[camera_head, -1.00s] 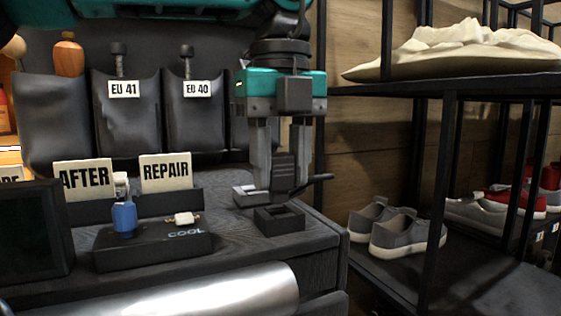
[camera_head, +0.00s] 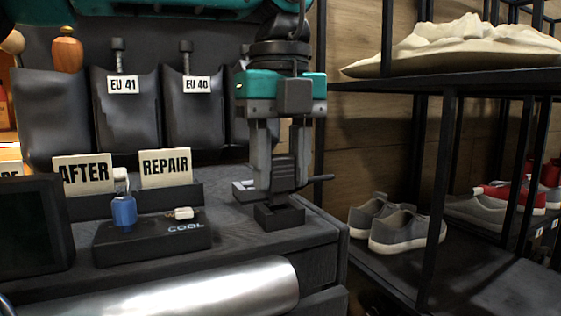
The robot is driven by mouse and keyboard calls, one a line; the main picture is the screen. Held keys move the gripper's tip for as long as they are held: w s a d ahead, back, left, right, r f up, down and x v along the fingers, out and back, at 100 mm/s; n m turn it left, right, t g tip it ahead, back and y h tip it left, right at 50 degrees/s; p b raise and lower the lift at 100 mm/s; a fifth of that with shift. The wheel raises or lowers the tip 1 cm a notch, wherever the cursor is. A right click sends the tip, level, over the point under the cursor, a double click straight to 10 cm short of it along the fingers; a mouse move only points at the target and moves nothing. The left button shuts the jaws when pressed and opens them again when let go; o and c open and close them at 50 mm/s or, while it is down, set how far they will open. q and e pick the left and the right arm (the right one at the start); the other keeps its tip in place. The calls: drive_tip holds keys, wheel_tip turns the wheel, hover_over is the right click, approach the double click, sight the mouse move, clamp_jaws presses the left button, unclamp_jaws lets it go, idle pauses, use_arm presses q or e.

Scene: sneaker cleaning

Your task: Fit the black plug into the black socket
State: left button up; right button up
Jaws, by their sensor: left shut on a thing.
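My left gripper (camera_head: 281,182) points straight down at the right end of the dark wooden counter. It is shut on the black plug (camera_head: 283,172), whose ribbed body sits upright between the fingers with a short cable sticking out to the right. The black socket (camera_head: 279,217) is a small block on the counter directly beneath. The plug's lower end meets the socket's top, and the socket's opening is hidden. I cannot tell how deep the plug sits. My right gripper is not in view.
A black box marked COOL (camera_head: 155,238) carries a blue bottle (camera_head: 124,210) and a small white item. AFTER (camera_head: 84,174) and REPAIR (camera_head: 165,168) cards stand behind. The counter (camera_head: 335,228) ends just right of the socket. A shelf with grey shoes (camera_head: 407,230) stands beyond.

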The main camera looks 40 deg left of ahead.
sight(280, 156)
use_arm(q)
drive_tip(key=shift+f+b, duration=0.65)
drive_tip(key=shift+f, duration=0.35)
drive_tip(key=o, duration=1.1)
wheel_tip(280, 156, up, 13)
drive_tip(key=p, duration=0.4)
